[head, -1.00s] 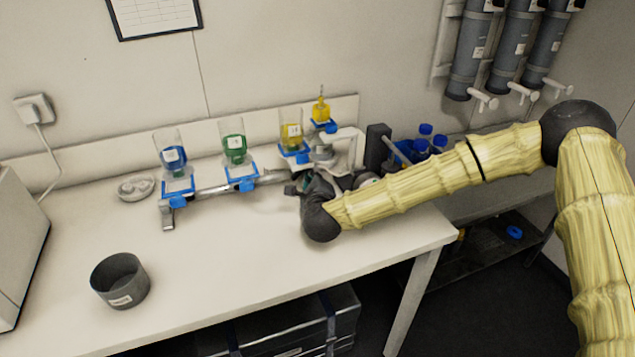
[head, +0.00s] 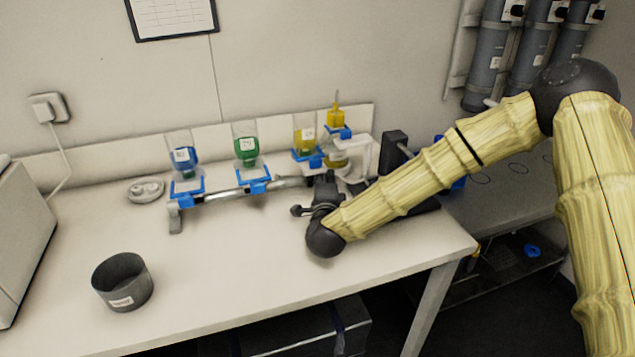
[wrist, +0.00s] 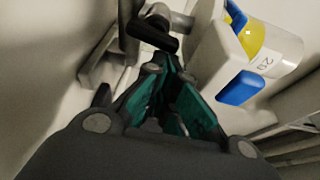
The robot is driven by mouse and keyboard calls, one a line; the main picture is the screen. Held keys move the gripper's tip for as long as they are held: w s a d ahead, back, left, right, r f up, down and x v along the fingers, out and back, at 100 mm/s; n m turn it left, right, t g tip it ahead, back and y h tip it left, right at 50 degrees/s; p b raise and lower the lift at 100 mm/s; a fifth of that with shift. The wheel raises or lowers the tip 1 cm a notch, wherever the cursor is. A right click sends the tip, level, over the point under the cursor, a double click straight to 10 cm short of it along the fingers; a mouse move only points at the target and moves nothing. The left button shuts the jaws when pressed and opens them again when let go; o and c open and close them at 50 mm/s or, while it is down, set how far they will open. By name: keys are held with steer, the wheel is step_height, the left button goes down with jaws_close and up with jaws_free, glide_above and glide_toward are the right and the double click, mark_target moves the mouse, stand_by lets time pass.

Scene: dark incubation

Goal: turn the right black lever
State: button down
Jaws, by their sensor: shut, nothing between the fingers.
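A black lever (wrist: 150,34) shows at the top of the wrist view, beside a white block with a blue clip (wrist: 241,88) and a bottle of yellow liquid (wrist: 268,45) labelled 20. My gripper (wrist: 166,76) is shut and empty, with its green-lined fingers pointing toward the lever; a small gap seems to lie between them. In the head view my gripper (head: 327,188) is at the right end of the bottle rack, in front of the yellow bottle (head: 305,133). My wrist hides most of the lever area there, so I cannot tell contact.
A blue bottle (head: 184,155) and a green bottle (head: 246,148) stand left along the rail (head: 225,193). A dark grey pot (head: 122,283) is on the front left of the white table (head: 230,280). The table's middle is clear. Grey cylinders (head: 487,62) hang at the right wall.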

steer(key=shift+a+r+n, duration=0.1)
steer(key=shift+n, duration=0.3)
stand_by(0.4)
